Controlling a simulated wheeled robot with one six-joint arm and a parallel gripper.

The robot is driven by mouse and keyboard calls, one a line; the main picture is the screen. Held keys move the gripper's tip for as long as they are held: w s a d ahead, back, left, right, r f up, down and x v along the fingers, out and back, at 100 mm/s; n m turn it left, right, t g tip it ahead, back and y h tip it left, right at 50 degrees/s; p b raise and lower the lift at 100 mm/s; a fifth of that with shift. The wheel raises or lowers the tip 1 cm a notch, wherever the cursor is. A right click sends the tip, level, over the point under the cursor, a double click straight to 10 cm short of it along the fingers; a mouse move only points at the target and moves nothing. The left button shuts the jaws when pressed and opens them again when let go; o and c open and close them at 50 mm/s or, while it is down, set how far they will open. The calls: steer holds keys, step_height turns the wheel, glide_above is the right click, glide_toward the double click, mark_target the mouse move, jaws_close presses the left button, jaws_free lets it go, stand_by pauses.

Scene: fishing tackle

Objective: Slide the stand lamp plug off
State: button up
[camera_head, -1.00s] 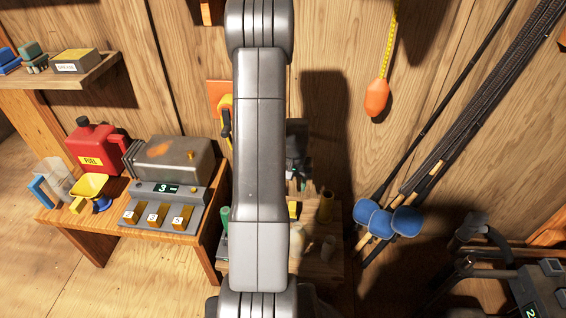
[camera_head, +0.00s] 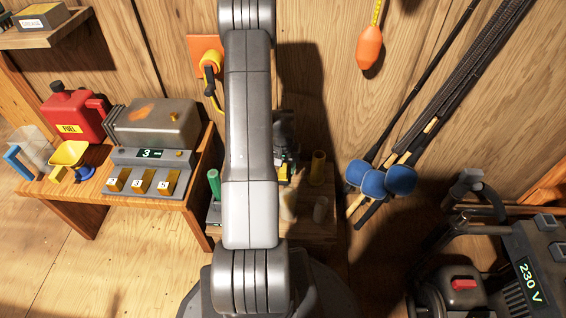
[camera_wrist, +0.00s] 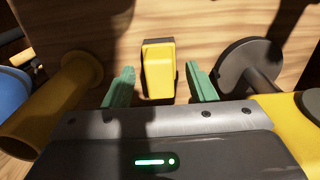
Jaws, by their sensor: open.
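My gripper (camera_wrist: 160,88) is open, with one green fingertip on each side of the block and a visible gap to each. I cannot tell which plug belongs to the stand lamp.
In the wrist view, a yellow tube (camera_wrist: 50,105) lies close left and a dark disc on a shaft (camera_wrist: 245,68) close right. In the head view, a side table (camera_head: 85,200) holds a fuel can (camera_head: 72,112); rods (camera_head: 440,95) lean at right near a 230 V unit (camera_head: 530,275).

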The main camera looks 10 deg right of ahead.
mark_target(283, 168)
steer(key=shift+f, duration=0.35)
steer(key=shift+c, duration=0.4)
steer(key=c, duration=1)
steer(key=shift+r+p, duration=1.5)
steer(key=shift+r, duration=1)
